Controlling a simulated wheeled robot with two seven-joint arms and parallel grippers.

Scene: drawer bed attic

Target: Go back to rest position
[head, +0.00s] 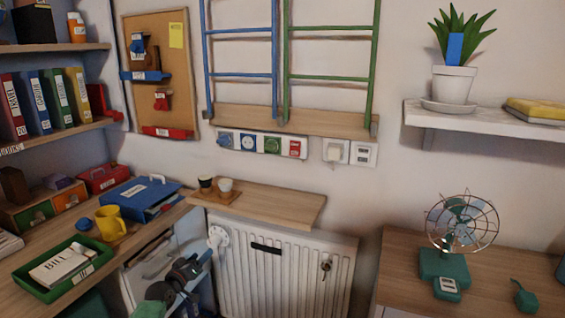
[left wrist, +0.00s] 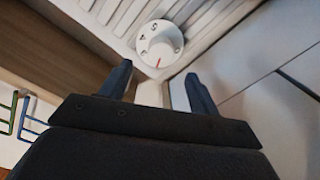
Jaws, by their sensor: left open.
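My left gripper (head: 200,258) is low in the head view, in front of the lower shelf and the left end of the white radiator (head: 285,280). In the left wrist view its two dark fingers (left wrist: 160,85) are spread apart with nothing between them. A white round radiator knob (head: 218,237) with a red mark is just beyond the fingertips; it also shows in the left wrist view (left wrist: 160,43). The fingers look apart from the knob. My right gripper is not in view.
The wooden desk (head: 30,299) on the left holds a green tray (head: 100,258), a yellow mug (head: 110,222) and a blue binder (head: 140,197). A wooden shelf (head: 275,205) juts out above the radiator. A green fan (head: 450,265) stands on the right cabinet.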

